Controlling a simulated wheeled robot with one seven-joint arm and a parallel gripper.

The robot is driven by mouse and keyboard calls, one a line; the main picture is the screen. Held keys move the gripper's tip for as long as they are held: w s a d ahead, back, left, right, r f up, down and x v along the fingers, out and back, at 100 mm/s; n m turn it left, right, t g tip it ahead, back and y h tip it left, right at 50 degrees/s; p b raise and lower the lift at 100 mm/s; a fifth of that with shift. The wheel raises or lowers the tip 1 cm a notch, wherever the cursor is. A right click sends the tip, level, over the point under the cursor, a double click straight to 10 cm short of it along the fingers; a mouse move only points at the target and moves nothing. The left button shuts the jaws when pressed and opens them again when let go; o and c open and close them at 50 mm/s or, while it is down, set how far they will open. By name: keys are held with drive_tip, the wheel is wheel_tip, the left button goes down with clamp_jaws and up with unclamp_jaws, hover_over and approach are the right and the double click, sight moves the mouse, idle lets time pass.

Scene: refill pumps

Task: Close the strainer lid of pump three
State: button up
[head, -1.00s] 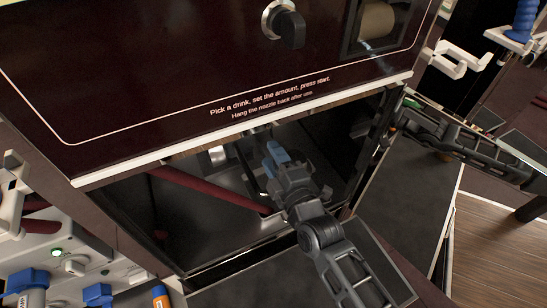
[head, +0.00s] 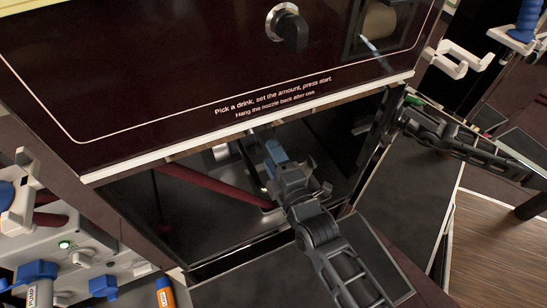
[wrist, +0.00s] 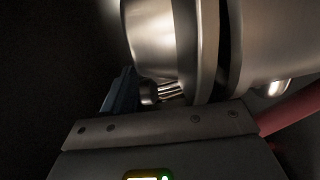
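My gripper (head: 274,152), with blue fingers, reaches into the dark open compartment (head: 190,235) under the drink panel. In the wrist view a blue finger (wrist: 122,94) is beside a shiny metal cylinder (wrist: 152,38), which looks like the strainer. A rounded flange (wrist: 207,50) and a second metal part (wrist: 275,40) stand to its right, with a dark gap between them. Which piece is the lid, and its angle, I cannot tell. A small ribbed metal piece (wrist: 166,92) shows near the finger. The other finger, any contact, and the finger opening are hidden.
A dark red pipe (head: 205,184) crosses the compartment; it also shows in the wrist view (wrist: 290,112). The compartment's upper edge (head: 130,173) lies above my arm. A lowered dark panel (head: 235,285) lies in front. Nozzles with blue parts (head: 38,272) hang at lower left.

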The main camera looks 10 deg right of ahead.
drive_tip(key=shift+f, duration=0.2)
idle(0.3)
drive_tip(key=s+d+m+b, duration=0.1)
drive_tip(key=s+b, duration=0.3)
drive_tip(key=s, duration=0.3)
drive_tip(key=shift+s+d+r, duration=0.15)
drive_tip(key=shift+s+r, duration=0.05)
drive_tip(key=shift+r, duration=0.15)
drive_tip(key=b, duration=0.3)
drive_tip(key=shift+w+m, duration=0.1)
drive_tip(key=shift+m, duration=0.2)
